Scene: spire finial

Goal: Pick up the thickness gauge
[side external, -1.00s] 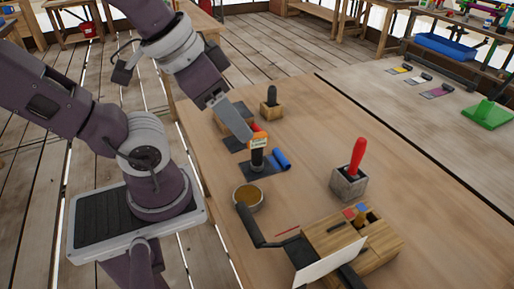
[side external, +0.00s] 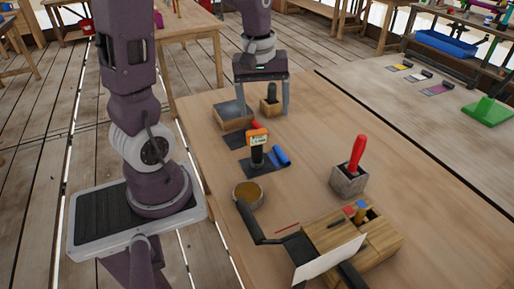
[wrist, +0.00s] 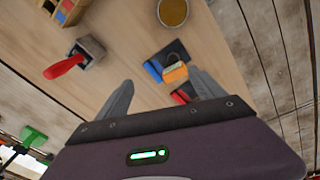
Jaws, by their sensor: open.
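The thickness gauge (side external: 257,144), which I take to be the orange-topped device with a dark body and a pale face, stands upright on a dark mat (side external: 252,171). In the wrist view the gauge (wrist: 175,74) shows its orange end between my finger lines, nearer the right finger. My gripper (side external: 263,107) is open and empty, fingers pointing down, behind the gauge in the side view and apart from it. In the wrist view my gripper (wrist: 163,80) has its two fingers wide apart.
A blue roll (side external: 281,156) lies beside the gauge. A round tan-topped dish (side external: 248,195), a red-handled tool in a grey block (side external: 350,178) and a wooden organiser (side external: 375,245) stand nearer.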

